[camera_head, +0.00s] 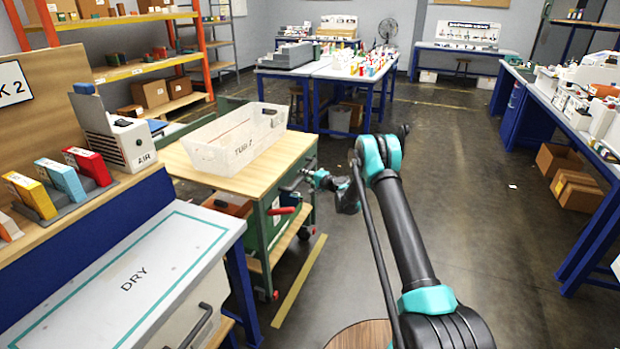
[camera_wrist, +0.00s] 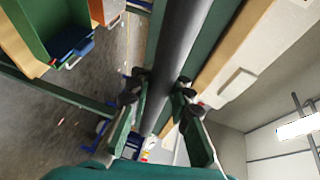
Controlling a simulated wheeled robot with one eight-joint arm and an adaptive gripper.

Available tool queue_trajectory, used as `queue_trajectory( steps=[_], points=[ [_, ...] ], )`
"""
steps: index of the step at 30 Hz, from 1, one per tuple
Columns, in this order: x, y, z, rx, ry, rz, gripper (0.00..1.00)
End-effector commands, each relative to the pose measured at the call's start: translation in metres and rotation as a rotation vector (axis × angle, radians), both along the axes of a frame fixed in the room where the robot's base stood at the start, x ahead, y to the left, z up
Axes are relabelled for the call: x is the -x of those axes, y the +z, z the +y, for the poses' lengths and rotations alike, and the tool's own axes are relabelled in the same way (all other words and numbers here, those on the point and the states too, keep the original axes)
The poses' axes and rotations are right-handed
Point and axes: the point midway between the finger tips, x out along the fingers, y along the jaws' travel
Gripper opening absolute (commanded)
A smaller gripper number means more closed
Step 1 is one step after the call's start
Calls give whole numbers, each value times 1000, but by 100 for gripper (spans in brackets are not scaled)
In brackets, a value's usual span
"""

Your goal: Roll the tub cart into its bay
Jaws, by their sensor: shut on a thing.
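The tub cart (camera_head: 270,175) stands at centre left in the head view, with a wooden top, green frame and small wheels. A translucent white tub (camera_head: 238,140) marked TUB sits on its top. My gripper (camera_head: 309,176) is at the cart's right-hand end, just below the top. In the wrist view my gripper (camera_wrist: 158,88) has its two fingers on either side of a dark round handle bar (camera_wrist: 184,35), shut on it. A yellow floor line (camera_head: 300,282) runs beside the cart; I cannot tell the bay's full outline.
A bench with a DRY mat (camera_head: 135,275) stands in front of the cart at left. A table with blue legs (camera_head: 330,72) stands beyond it. Cardboard boxes (camera_head: 570,178) lie under the right bench. The grey floor (camera_head: 460,190) between is largely clear.

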Motion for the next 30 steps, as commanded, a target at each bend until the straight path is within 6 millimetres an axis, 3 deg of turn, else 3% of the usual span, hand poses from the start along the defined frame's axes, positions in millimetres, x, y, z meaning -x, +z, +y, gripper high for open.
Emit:
queue_trajectory(
  steps=[14, 15, 20, 30],
  points=[
    [0, 0, 9, 0, 6, 1, 0],
    [0, 0, 9, 0, 6, 1, 19],
    [0, 0, 9, 0, 5, 1, 39],
    [-1, 0, 5, 0, 1, 0, 41]
  ],
)
